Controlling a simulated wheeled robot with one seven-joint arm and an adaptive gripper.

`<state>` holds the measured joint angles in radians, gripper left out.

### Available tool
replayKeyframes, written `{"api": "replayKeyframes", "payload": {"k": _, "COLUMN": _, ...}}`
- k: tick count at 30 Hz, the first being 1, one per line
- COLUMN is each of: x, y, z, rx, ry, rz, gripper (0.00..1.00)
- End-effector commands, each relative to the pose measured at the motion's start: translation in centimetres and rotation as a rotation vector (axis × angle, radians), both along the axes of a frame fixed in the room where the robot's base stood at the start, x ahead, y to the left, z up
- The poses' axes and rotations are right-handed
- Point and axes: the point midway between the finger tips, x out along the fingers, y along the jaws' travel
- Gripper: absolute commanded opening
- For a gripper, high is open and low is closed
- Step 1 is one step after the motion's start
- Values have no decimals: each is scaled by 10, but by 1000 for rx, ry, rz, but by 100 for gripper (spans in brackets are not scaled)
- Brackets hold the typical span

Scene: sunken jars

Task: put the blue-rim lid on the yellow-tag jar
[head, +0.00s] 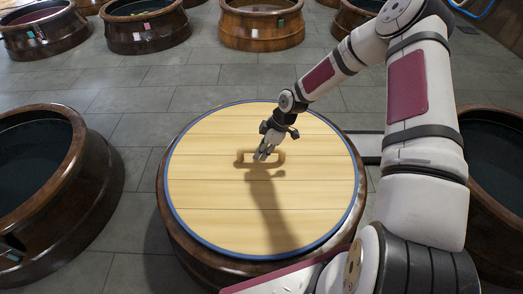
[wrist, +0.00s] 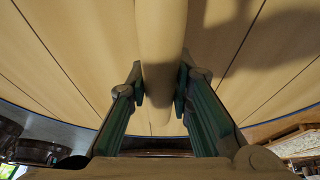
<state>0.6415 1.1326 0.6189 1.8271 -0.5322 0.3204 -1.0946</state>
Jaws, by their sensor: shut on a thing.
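The blue-rim lid (head: 215,205) is a wide round disc of pale planks with a blue edge and a wooden bar handle (head: 277,158) at its middle. It lies over a brown wooden jar (head: 185,240) in front of me; I cannot tell if it touches the jar's rim all round. My gripper (head: 265,153) is shut on the handle, and in the wrist view (wrist: 160,95) its two fingers press the handle from both sides. I see no yellow tag; the covered jar's tag, if any, is hidden.
An open dark jar (head: 100,165) stands at the left, and another (head: 490,220) is partly behind my arm at the right. Several tagged jars stand at the back, one with a pink tag (head: 147,26), one with a green tag (head: 281,22). Grey tiled floor (head: 180,80) lies between.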

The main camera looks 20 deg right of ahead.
Motion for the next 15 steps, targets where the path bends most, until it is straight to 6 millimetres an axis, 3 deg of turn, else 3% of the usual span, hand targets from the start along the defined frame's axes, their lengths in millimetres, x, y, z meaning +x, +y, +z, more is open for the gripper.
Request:
{"api": "replayKeyframes", "payload": {"k": 12, "x": 1, "y": 1, "z": -1, "rx": 1, "ry": -2, "rz": -1, "gripper": 0}}
{"api": "replayKeyframes", "payload": {"k": 13, "x": 1, "y": 1, "z": -1, "rx": 1, "ry": -2, "rz": -1, "gripper": 22}}
{"api": "replayKeyframes", "payload": {"k": 15, "x": 1, "y": 0, "z": -1, "rx": 1, "ry": -2, "rz": -1, "gripper": 38}}
